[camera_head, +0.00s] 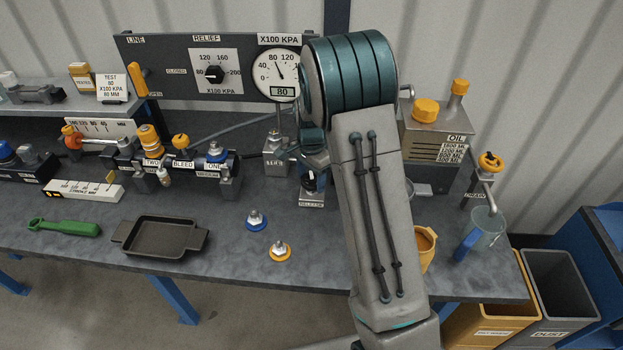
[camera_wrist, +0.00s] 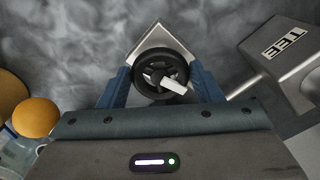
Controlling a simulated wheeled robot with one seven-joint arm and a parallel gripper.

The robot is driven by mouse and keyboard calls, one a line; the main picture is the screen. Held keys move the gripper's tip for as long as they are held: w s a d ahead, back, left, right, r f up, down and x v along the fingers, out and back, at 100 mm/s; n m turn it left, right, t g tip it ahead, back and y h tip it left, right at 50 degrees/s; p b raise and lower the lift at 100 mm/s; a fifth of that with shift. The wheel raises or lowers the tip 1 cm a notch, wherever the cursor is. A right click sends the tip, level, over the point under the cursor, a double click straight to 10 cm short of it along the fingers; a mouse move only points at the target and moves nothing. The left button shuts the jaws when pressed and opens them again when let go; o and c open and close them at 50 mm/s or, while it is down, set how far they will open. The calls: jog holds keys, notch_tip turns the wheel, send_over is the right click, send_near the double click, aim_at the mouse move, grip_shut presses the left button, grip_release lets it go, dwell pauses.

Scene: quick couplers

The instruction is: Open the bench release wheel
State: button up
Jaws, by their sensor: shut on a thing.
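The release wheel (camera_wrist: 147,82) is a small black hand wheel with a white bar across its hub, on a light metal base. In the wrist view it sits between the two blue fingers of my gripper (camera_wrist: 160,84), which are shut on its rim from both sides. In the head view the wheel (camera_head: 309,182) shows as a dark knob above a plate marked RELEASE (camera_head: 311,203). My gripper (camera_head: 312,160) is over it, partly hidden by my arm. How far the wheel is turned I cannot tell.
A grey block marked TEE (camera_wrist: 283,58) stands close on the right in the wrist view. The gauge panel (camera_head: 150,58) rises behind. The oil can (camera_head: 437,130) and drain jug (camera_head: 485,230) stand right of my arm. The bench front holds a dark tray (camera_head: 161,258) and two couplers.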

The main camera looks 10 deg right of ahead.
jog(key=n+b, duration=0.2)
jog(key=n, duration=0.2)
jog(key=shift+d+f+n, duration=0.1)
jog(key=shift+f+n, duration=0.05)
jog(key=shift+n, duration=0.15)
jog(key=n+b, duration=0.1)
jog(key=n, duration=0.2)
jog(key=shift+s+n+b, duration=0.1)
jog(key=shift+n+b, duration=0.2)
jog(key=shift+n, duration=0.1)
jog(key=n+b, duration=0.1)
jog(key=n, duration=0.3)
jog(key=shift+d, duration=0.15)
jog(key=n, duration=0.8)
jog(key=shift+d+r+n, duration=0.1)
jog(key=shift+r+n, duration=0.1)
jog(key=shift+n, duration=0.1)
jog(key=n, duration=0.3)
jog(key=shift+n, duration=0.4)
jog(key=n+p, duration=0.1)
jog(key=n, duration=0.3)
jog(key=shift+w, duration=0.2)
jog(key=shift+w+n+p, duration=0.1)
jog(key=shift+n+p, duration=0.9)
jog(key=shift+n, duration=1.2)
